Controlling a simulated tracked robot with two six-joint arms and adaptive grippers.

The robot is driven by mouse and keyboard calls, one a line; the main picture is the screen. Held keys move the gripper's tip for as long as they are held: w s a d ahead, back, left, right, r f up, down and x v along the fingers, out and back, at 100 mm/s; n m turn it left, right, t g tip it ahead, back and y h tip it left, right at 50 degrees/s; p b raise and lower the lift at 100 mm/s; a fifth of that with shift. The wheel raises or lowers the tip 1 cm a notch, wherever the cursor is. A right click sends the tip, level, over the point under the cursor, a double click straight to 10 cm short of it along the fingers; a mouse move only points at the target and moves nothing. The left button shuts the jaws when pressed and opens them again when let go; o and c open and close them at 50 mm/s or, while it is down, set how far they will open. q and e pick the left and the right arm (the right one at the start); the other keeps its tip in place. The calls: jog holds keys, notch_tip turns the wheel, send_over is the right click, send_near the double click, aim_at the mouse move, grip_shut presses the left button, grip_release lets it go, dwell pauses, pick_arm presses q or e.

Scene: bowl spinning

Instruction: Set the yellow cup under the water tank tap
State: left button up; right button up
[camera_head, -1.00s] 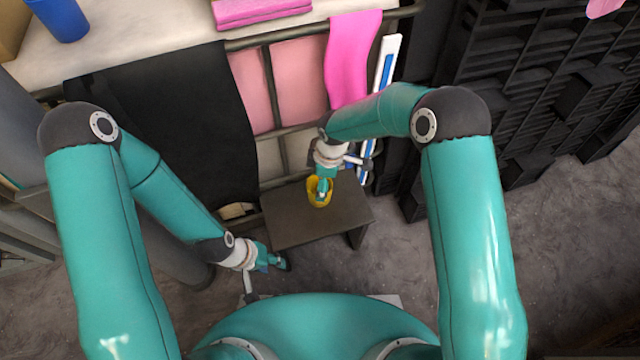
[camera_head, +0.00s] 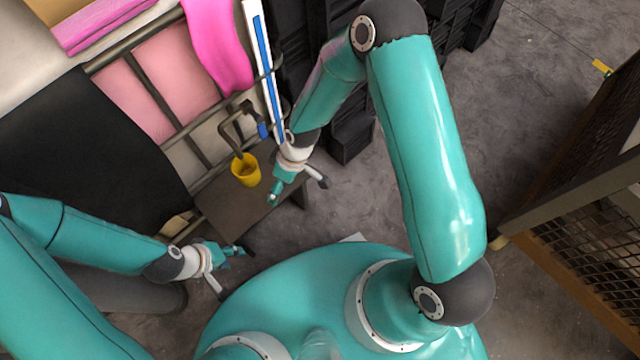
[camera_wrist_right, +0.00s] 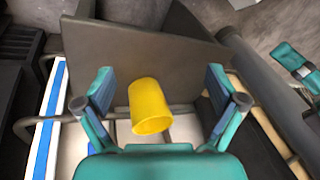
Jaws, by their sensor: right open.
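The yellow cup (camera_head: 246,171) stands on a small dark table (camera_head: 225,206), close below a bent grey pipe (camera_head: 232,128). I cannot tell whether this pipe is the tap; the tank cannot be made out. My right gripper (camera_head: 275,194) is open and empty, to the right of the cup and apart from it in the head view. In the right wrist view the cup (camera_wrist_right: 150,106) shows beyond the gap between the spread fingers (camera_wrist_right: 157,88). My left gripper (camera_head: 240,251) is low at the left, away from the cup; its finger gap is unclear.
A rail frame with pink panels (camera_head: 146,88) and a black cloth (camera_head: 85,150) stands behind the table. A white and blue strip (camera_head: 263,68) rises beside my right wrist. Dark crates (camera_head: 350,130) stand right of it. A mesh cage (camera_head: 595,215) is at the far right; floor between is clear.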

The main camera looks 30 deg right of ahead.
jog(key=s+d+f+m, duration=0.1)
jog(key=s+d+m, duration=0.4)
jog(key=s+m, duration=0.5)
jog(key=shift+s+d+f+t, duration=0.3)
jog(key=shift+s+d+t, duration=0.1)
jog(key=shift+s, duration=0.2)
